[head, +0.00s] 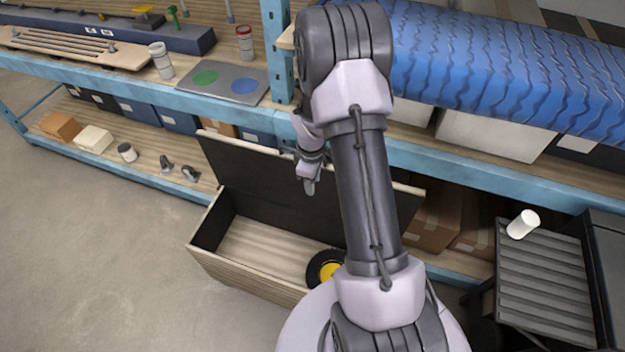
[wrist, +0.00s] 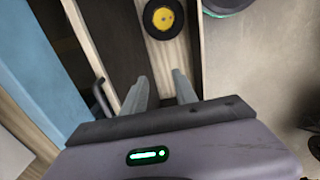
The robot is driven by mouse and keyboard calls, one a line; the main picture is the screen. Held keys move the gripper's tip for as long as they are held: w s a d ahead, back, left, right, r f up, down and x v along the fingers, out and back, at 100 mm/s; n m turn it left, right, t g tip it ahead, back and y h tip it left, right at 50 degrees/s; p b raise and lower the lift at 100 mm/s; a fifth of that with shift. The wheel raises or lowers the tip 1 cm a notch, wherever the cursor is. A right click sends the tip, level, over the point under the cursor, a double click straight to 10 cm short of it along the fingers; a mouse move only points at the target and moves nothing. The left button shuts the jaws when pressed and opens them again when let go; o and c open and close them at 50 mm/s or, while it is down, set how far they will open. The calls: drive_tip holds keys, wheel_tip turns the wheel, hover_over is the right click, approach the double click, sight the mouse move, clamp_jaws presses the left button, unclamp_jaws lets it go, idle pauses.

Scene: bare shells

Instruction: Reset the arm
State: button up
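My arm rises through the middle of the head view and bends over, with my gripper (head: 310,182) hanging in front of the raised lid of a wooden chest. In the wrist view my gripper (wrist: 160,86) has its two fingers apart, with nothing seen between them. The wooden chest (head: 262,258) stands open on the floor, its black-lined lid (head: 240,170) tilted up against the shelf side. A black wheel with a yellow hub (head: 325,268) lies in it, partly hidden by my arm. The wheel (wrist: 163,18) also shows in the wrist view, beyond my fingers.
Blue-framed shelves (head: 440,160) run behind the chest, holding a blue roll (head: 500,75), a grey panel with green and blue discs (head: 225,82), cans and boxes. A ribbed dark surface (head: 545,285) with a white cylinder (head: 523,224) is at right. Floor at left is clear.

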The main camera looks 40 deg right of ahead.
idle(0.3)
drive_tip(key=s+a+r+m+t+b, duration=0.25)
drive_tip(key=a+r, duration=0.35)
drive_tip(key=r, duration=0.3)
drive_tip(key=s+a+r+m+t+b, duration=0.1)
drive_tip(key=s+a+r+m+b, duration=0.1)
drive_tip(key=a+r+m+b, duration=0.5)
drive_tip(key=s+a+r+m+t+y, duration=0.1)
drive_tip(key=s+a+r, duration=0.1)
drive_tip(key=s+a, duration=0.2)
drive_tip(key=s+a+r+m+t+y+b, duration=0.1)
drive_tip(key=s+a+r, duration=0.2)
drive_tip(key=s, duration=0.8)
drive_tip(key=shift+a+r, duration=0.2)
drive_tip(key=shift+a, duration=1)
drive_tip(key=shift+w+d, duration=0.1)
drive_tip(key=shift+d, duration=0.05)
